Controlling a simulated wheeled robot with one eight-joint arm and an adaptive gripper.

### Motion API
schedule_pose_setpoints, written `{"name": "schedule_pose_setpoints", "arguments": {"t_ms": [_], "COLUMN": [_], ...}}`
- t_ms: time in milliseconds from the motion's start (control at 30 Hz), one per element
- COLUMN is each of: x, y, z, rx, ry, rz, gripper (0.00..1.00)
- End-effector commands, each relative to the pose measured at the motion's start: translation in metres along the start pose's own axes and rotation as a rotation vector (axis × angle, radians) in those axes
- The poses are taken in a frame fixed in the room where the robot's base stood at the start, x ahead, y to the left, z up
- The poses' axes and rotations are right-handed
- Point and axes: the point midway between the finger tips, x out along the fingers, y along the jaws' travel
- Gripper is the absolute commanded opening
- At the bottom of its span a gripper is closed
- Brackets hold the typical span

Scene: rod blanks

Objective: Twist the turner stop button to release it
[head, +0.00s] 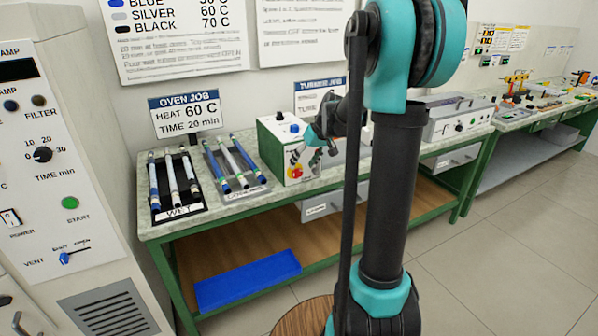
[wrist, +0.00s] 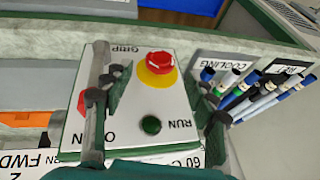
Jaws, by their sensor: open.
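The turner stop button is a red knob on a yellow base. It shows in the wrist view (wrist: 159,64) on the white panel of the turner box (wrist: 140,103), and in the head view (head: 296,171) on the box's front. My gripper (wrist: 155,84) is open in the wrist view. One finger is at the panel's left side and the other is to the right, with the button between them in the picture. I cannot tell whether either finger touches anything. In the head view my gripper (head: 310,152) is in front of the box, partly hiding its panel.
A green RUN button (wrist: 151,125) is on the same panel. The WET tray (head: 182,210) and the cooling tray (head: 243,190) with rods stand left of the box on the bench (head: 155,232). A blue bin (head: 248,280) lies on the lower shelf. The floor at right is clear.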

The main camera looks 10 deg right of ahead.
Motion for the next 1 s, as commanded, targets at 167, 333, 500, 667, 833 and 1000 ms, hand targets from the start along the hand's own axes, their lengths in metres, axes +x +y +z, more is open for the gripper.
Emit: {"name": "schedule_pose_setpoints", "arguments": {"t_ms": [167,333,500,667,833,1000], "x": [0.029,0.043,0.047,0.047,0.047,0.047], "y": [0.0,0.0,0.0,0.0,0.0,0.0], "z": [0.0,0.0,0.0,0.0,0.0,0.0], "rx": [-0.001,0.0,0.0,0.0,0.0,0.0], "ry": [0.0,0.0,0.0,0.0,0.0,0.0], "rz": [0.0,0.001,0.001,0.001,0.001,0.001], "gripper": [0.58,0.58,0.58,0.58,0.4,0.19]}}
